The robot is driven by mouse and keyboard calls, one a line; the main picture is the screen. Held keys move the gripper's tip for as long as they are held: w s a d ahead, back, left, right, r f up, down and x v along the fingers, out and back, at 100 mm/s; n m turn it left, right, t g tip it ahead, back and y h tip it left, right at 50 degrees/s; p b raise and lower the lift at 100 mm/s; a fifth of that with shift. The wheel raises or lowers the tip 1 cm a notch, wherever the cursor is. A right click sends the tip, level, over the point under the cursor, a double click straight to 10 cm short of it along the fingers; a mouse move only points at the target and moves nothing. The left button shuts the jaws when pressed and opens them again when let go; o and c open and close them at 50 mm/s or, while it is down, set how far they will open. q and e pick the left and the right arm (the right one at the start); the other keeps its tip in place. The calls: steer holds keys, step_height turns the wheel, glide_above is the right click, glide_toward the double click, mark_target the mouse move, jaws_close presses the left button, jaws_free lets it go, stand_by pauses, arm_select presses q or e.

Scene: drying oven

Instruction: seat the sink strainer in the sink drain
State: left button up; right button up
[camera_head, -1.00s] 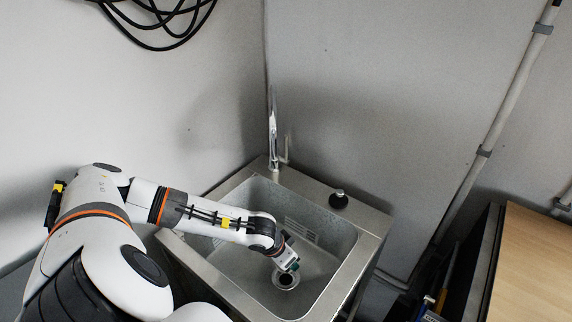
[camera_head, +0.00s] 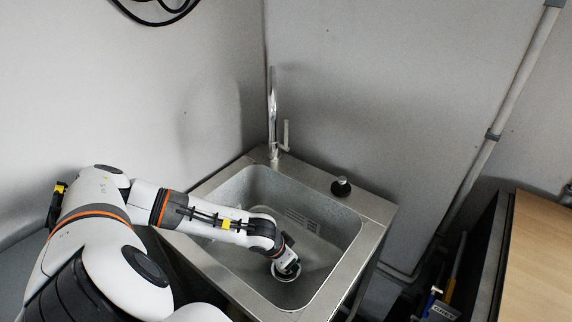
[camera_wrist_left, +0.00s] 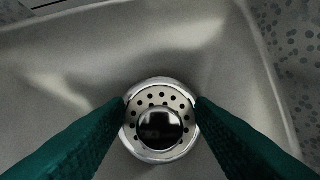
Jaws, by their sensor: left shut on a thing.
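The sink strainer (camera_wrist_left: 149,97) shows in the left wrist view as a round metal piece with small holes and a shiny dark dome in its middle. My left gripper (camera_wrist_left: 161,104) has its green fingers on both sides of the strainer, shut on its rim. In the head view my left gripper (camera_head: 289,268) is down in the sink basin, right over the drain (camera_head: 285,277), whose pale ring shows around the fingertips. The strainer lines up with the drain, but I cannot tell whether it rests in it or hangs just above. My right gripper is not in view.
The steel sink (camera_head: 352,262) stands in the corner, its walls close around my left wrist. A tall tap (camera_head: 273,120) and a black knob (camera_head: 341,187) stand on its back rim. A wooden top (camera_head: 541,262) is at the right.

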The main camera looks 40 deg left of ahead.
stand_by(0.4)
arm_select(q)
steer(key=shift+b, duration=0.55)
stand_by(1.0)
steer(key=shift+f+b, duration=0.8)
steer(key=shift+f, duration=0.05)
steer(key=shift+r, duration=0.15)
steer(key=shift+r+p, duration=0.3)
steer(key=shift+r, duration=0.1)
steer(key=shift+f+b, duration=0.25)
steer(key=shift+b, duration=0.5)
stand_by(1.2)
steer(key=shift+a+f+b, duration=0.15)
steer(key=shift+f+b, duration=0.25)
stand_by(0.6)
